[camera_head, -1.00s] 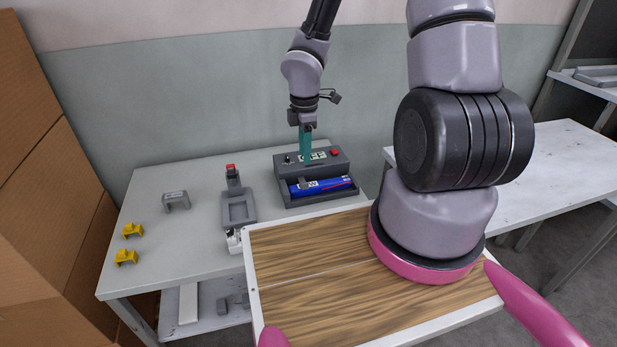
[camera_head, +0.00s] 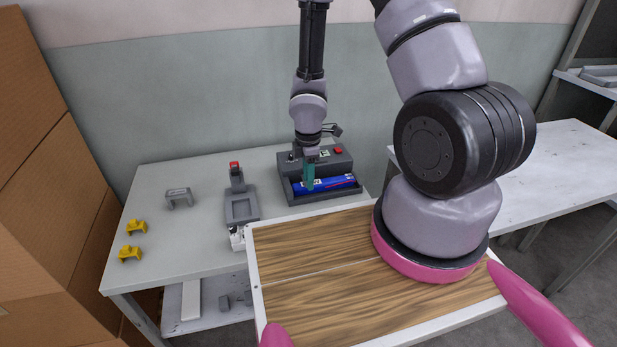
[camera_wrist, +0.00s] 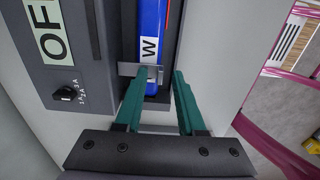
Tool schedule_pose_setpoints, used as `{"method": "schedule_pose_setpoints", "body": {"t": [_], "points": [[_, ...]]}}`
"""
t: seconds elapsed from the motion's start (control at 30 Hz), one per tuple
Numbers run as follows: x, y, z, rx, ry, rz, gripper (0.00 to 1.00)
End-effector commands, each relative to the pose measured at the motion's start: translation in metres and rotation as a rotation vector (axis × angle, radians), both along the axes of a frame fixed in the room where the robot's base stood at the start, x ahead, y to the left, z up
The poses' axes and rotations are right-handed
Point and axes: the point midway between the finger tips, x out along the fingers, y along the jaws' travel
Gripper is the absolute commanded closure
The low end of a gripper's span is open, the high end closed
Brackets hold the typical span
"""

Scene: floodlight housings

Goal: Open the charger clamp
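The charger (camera_head: 345,160) is a dark grey box at the back of the table, with a tray holding a blue battery (camera_head: 340,183). In the wrist view, the battery (camera_wrist: 152,20) lies in its slot beside the charger body (camera_wrist: 85,85). A small grey metal clamp (camera_wrist: 128,69) crosses the battery's near end. My gripper (camera_wrist: 162,76) has teal fingers, apart, with the tips at the clamp. The left fingertip overlaps the clamp in the picture; contact cannot be told. In the head view, my gripper (camera_head: 309,176) points down at the tray's left end and hides the clamp.
The charger has a display reading OFF (camera_wrist: 54,45), a dial (camera_wrist: 66,93) and a red button (camera_head: 338,151). A grey fixture with a red tip (camera_head: 240,200), a grey bracket (camera_head: 179,197) and two yellow pieces (camera_head: 131,253) stand left. A wood-topped surface (camera_head: 310,250) is in front.

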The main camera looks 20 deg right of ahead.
Motion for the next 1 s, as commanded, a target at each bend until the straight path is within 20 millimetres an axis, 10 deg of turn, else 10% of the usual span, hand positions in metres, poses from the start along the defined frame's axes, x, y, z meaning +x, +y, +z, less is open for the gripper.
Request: {"method": "schedule_pose_setpoints", "body": {"t": [0.07, 0.2, 1.0], "points": [[0.0001, -0.0001, 0.0002, 0.0, 0.0, 0.0, 0.61], [0.0, -0.0001, 0.0003, 0.0, 0.0, -0.001, 1.0], [0.0046, -0.0012, 0.0053, 0.002, 0.1, -0.007, 1.0]]}}
